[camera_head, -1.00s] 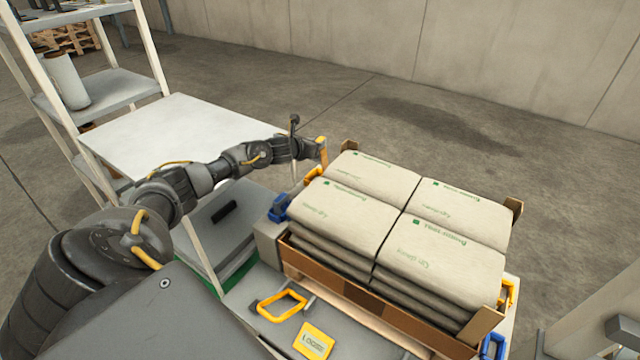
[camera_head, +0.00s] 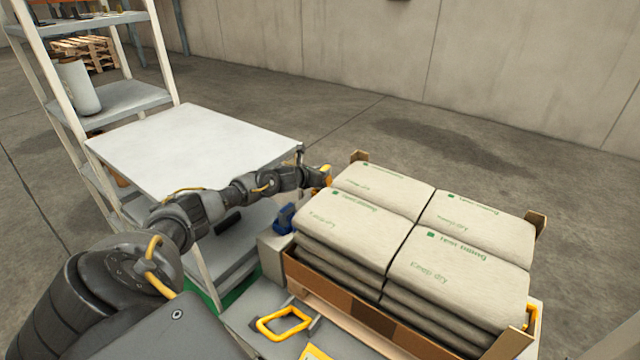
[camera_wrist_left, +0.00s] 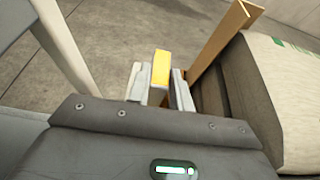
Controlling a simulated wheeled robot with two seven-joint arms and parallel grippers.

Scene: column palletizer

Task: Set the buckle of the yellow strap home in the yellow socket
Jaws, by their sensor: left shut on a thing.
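My left gripper (camera_head: 322,177) is beside the back left corner of the stack of bags. It is shut on a yellow piece, which I take to be the buckle of the yellow strap (camera_head: 327,172). In the left wrist view the yellow buckle (camera_wrist_left: 161,68) stands up between the two pale fingers (camera_wrist_left: 161,88). I cannot make out the yellow socket near the gripper; the arm and the stack may hide it. The strap's run is not visible either. My right gripper is not in view.
Pale bags (camera_head: 345,215) fill a pallet with brown corner boards (camera_head: 358,157), one close to the gripper. A blue fitting (camera_head: 284,218) sits at the pallet's left side. A yellow handle (camera_head: 283,322) lies in front.

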